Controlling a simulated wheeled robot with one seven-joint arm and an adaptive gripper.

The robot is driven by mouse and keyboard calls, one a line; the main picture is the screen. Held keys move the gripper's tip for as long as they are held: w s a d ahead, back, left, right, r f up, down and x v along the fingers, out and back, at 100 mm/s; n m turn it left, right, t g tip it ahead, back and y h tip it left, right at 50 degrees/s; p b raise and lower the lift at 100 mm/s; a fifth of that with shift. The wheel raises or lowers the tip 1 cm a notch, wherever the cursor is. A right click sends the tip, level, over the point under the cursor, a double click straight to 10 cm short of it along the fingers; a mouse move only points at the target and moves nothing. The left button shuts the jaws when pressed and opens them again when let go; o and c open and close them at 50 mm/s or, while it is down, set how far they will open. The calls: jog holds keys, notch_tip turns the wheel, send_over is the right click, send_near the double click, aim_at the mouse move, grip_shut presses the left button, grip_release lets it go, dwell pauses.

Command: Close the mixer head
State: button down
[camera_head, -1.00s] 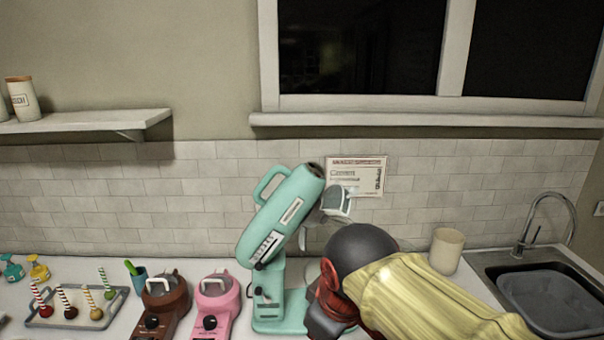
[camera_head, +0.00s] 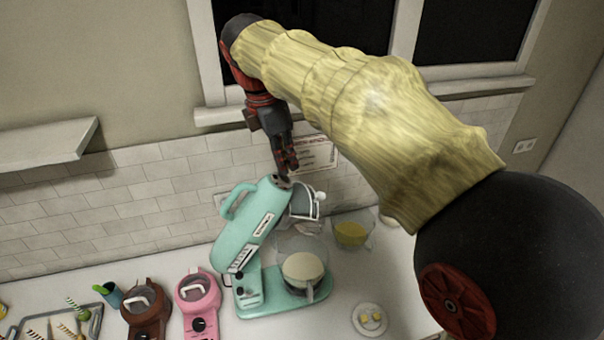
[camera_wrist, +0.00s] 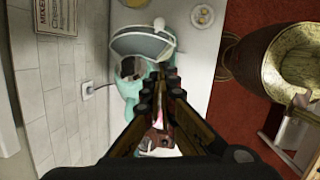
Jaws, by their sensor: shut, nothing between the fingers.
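The teal stand mixer (camera_head: 246,228) stands on the counter with its head tilted up and back, its front end pointing up to the right. A clear bowl (camera_head: 303,268) with pale contents sits on the mixer base, below the raised head. My gripper (camera_head: 287,165) points down, shut and empty, just above the raised front end of the head; I cannot tell whether it touches. In the wrist view the gripper (camera_wrist: 160,88) covers much of the teal mixer (camera_wrist: 128,88).
A brown mixer (camera_head: 147,312) and a pink mixer (camera_head: 198,300) stand left of the teal one. A glass jug with yellow contents (camera_head: 352,233) and a small plate (camera_head: 369,320) are to its right. The wall and window sill (camera_head: 210,115) lie close behind my gripper.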

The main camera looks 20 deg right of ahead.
jog(key=d+x, duration=0.3)
jog(key=x, duration=0.9)
jog(key=shift+d, duration=0.1)
jog(key=shift+d+f, duration=0.4)
jog(key=shift+d, duration=0.1)
jog(key=d+f+y+b, duration=0.2)
jog(key=d+f+b, duration=0.2)
jog(key=f, duration=0.5)
jog(key=d+f+y+b, duration=0.3)
jog(key=f+b, duration=0.3)
jog(key=f, duration=0.3)
jog(key=d+f+y+b, duration=0.3)
jog(key=d+f+b, duration=0.2)
jog(key=f, duration=0.4)
jog(key=shift+d+m+b, duration=0.3)
jog(key=shift+b, duration=0.2)
jog(key=shift+w, duration=0.1)
